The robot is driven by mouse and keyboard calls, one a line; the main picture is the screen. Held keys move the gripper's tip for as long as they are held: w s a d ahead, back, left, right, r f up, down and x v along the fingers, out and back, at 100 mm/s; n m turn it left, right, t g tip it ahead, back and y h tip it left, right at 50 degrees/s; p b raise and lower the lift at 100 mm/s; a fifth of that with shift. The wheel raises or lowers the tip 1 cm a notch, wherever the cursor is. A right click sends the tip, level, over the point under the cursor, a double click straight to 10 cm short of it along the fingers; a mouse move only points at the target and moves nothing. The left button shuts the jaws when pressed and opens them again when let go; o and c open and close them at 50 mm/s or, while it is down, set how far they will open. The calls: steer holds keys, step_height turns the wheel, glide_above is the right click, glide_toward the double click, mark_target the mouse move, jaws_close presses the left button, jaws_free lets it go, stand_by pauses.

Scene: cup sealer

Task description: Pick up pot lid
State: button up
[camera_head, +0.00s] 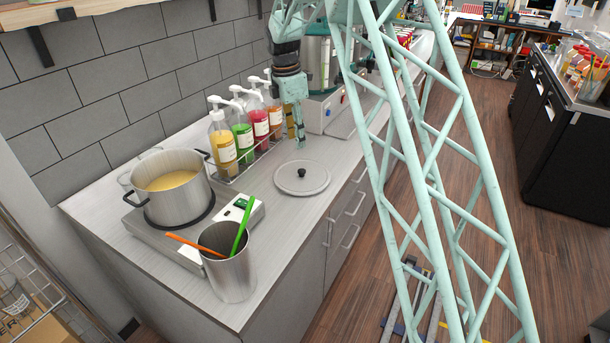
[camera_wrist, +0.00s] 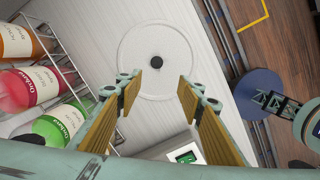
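The pot lid (camera_head: 302,177) lies flat on the light counter, a round grey disc with a small black knob (camera_head: 301,173) on top. In the wrist view the lid (camera_wrist: 130,55) is ahead of my gripper, with its knob (camera_wrist: 156,62) between the two fingers but farther off. My gripper (camera_head: 299,140) hangs above and behind the lid, pointing down. In the wrist view my gripper (camera_wrist: 157,92) is open and empty, with tan pads on both fingers. The steel pot (camera_head: 171,187) holds yellow liquid and stands uncovered on the hot plate to the left.
Several pump bottles (camera_head: 245,131) stand in a wire rack (camera_head: 228,174) by the wall. A steel cup (camera_head: 231,270) with an orange and a green utensil stands at the front edge beside the hot plate (camera_head: 185,241). A machine (camera_head: 330,112) stands behind. The counter around the lid is clear.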

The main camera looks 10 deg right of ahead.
steer(key=shift+w+d+f, duration=0.2)
steer(key=shift+w+f, duration=0.45)
steer(key=shift+f, duration=0.15)
glide_above(302, 170)
steer(key=a, duration=0.1)
steer(key=shift+s+f, duration=0.15)
steer(key=shift+f, duration=2)
steer(key=shift+s+f, duration=0.1)
steer(key=shift+f, duration=2.05)
steer(key=shift+w+d+f+p, duration=0.1)
steer(key=shift+d+f+p, duration=0.05)
steer(key=shift+f, duration=1.15)
steer(key=shift+d+f+p, duration=0.15)
steer(key=shift+f, duration=1.1)
steer(key=shift+c, duration=0.2)
steer(key=c, duration=1)
